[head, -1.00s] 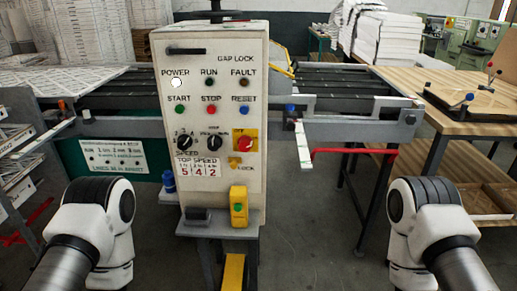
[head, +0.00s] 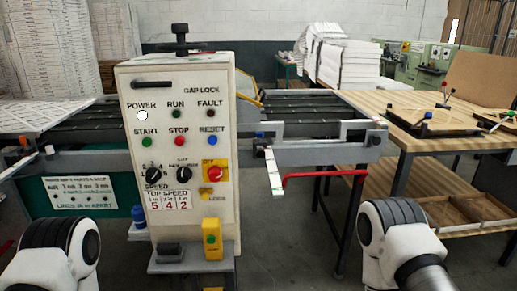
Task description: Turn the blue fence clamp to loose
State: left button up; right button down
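A small blue knob (head: 260,135), which looks like the fence clamp, sits on the grey rail just right of the control box. It is too small to tell which way it is turned. A white scale strip (head: 273,172) hangs below it, beside a red bar (head: 322,174). A second blue knob or cap (head: 138,215) is low at the left of the control box. Only my arm links show at the lower left and lower right. Neither gripper is in view, and neither arm touches the knob.
The control box (head: 180,150) with buttons and dials stands left of centre. A yellow box with a green button (head: 212,239) is below it. A wooden bench (head: 430,150) is at the right. Open floor (head: 300,245) lies between the box and my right arm.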

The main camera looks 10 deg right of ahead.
aim_at(260, 135)
jog(key=i+l+u, duration=0.1)
jog(key=l, duration=0.3)
jog(key=i+l, duration=0.25)
jog(key=l, duration=0.2)
jog(key=i+l+u, duration=0.15)
jog(key=l, duration=0.25)
jog(key=i+l, duration=0.1)
jog(key=l, duration=0.35)
jog(key=i+l+u, duration=0.15)
jog(key=l, duration=0.3)
jog(key=i+l, duration=0.1)
jog(key=l, duration=0.35)
jog(key=i+l+u, duration=0.15)
jog(key=l, duration=0.3)
